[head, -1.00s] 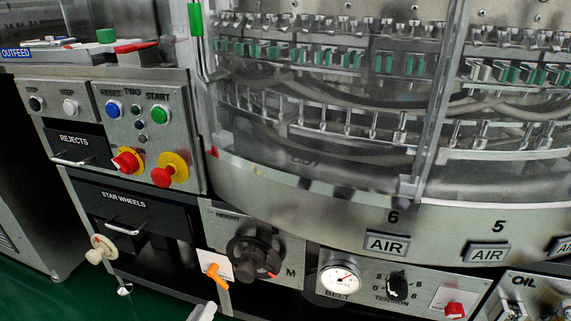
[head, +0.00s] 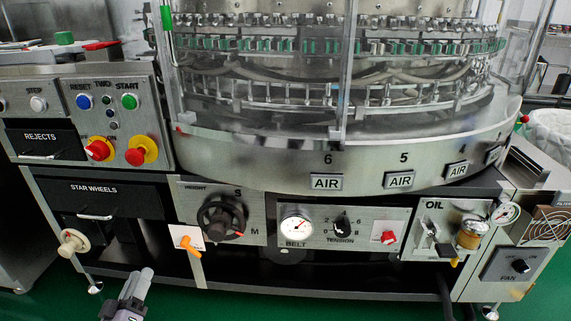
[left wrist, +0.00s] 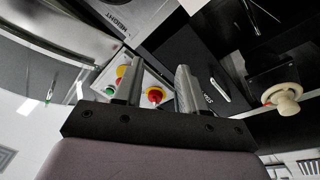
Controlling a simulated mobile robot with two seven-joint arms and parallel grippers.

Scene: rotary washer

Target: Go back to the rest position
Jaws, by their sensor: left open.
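My left gripper (head: 136,284) shows at the bottom left of the head view, below the black star wheels drawer (head: 110,197) and apart from the machine. In the left wrist view its two ridged grey fingers (left wrist: 157,88) stand apart with nothing between them touching either finger. The gripper is open and empty. My right gripper is in neither view.
The rotary washer's control panel (head: 115,107) has red and yellow buttons. A beige knob (head: 73,242), an orange lever (head: 190,245) and a black handwheel (head: 221,219) stick out nearby. Green floor (head: 250,308) is free in front.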

